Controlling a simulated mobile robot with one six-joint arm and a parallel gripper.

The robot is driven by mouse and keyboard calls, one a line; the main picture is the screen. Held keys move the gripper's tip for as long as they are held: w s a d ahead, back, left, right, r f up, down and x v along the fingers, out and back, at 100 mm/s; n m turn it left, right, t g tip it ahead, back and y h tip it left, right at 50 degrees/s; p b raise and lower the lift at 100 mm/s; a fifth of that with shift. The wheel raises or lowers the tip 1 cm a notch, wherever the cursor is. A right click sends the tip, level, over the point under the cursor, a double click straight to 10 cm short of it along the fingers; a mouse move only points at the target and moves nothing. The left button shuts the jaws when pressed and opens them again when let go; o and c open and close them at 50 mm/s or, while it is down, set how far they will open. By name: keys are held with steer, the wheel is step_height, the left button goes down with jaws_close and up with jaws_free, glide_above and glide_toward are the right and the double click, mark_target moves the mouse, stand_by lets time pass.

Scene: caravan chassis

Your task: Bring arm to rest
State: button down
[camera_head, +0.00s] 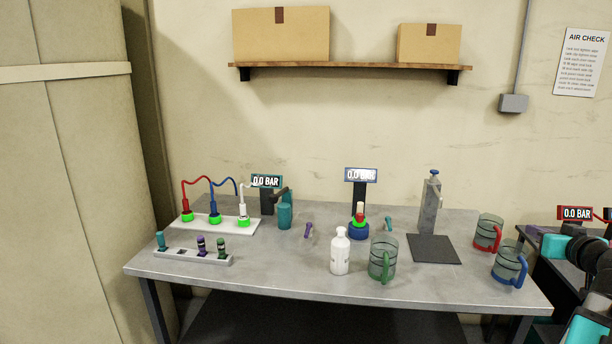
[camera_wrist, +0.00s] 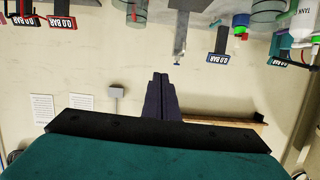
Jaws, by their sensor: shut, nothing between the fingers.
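My gripper (camera_wrist: 160,77) shows in the wrist view as two dark fingers closed together with nothing between them. The wrist view is upside down, and the fingers stand out in front of the pale wall, apart from the table things. In the head view, teal and black parts of my arm reach in at the right edge, right of the grey table (camera_head: 290,272). The fingers cannot be made out there.
The table carries a white bottle (camera_head: 340,253), green mug (camera_head: 383,262), red-handled mug (camera_head: 487,234), blue-handled mug (camera_head: 509,264), metal dispenser (camera_head: 430,208) and hose rack (camera_head: 235,226). A wall shelf (camera_head: 350,66) holds two boxes. A dark side table (camera_head: 550,282) stands near my arm.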

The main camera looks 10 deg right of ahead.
steer(key=w+a+f+g+y, duration=0.1)
steer(key=w+a+f, duration=0.2)
steer(key=f, duration=0.4)
steer(key=w+a+f+g+y, duration=0.1)
steer(key=w+a+f+y, duration=0.2)
steer(key=f, duration=0.4)
steer(key=a+f+n+g+y, duration=0.1)
steer(key=a+f+g, duration=0.3)
steer(key=a+f, duration=1)
steer(key=a+f+g+y, duration=0.25)
steer(key=a+f, duration=0.75)
steer(key=f, duration=0.7)
steer(key=s+a+f+n+g, duration=0.1)
steer(key=s+a+f+g, duration=0.6)
steer(key=s+a+f, duration=0.85)
steer(key=s+a+f+n+g+h, duration=0.1)
steer(key=s+a+f+g, duration=0.1)
steer(key=s+f, duration=0.3)
steer(key=s+a+f+g+h, duration=0.2)
steer(key=s+f, duration=0.3)
steer(key=s, duration=0.6)
steer(key=shift+f+n, duration=0.3)
steer(key=shift+n, duration=0.1)
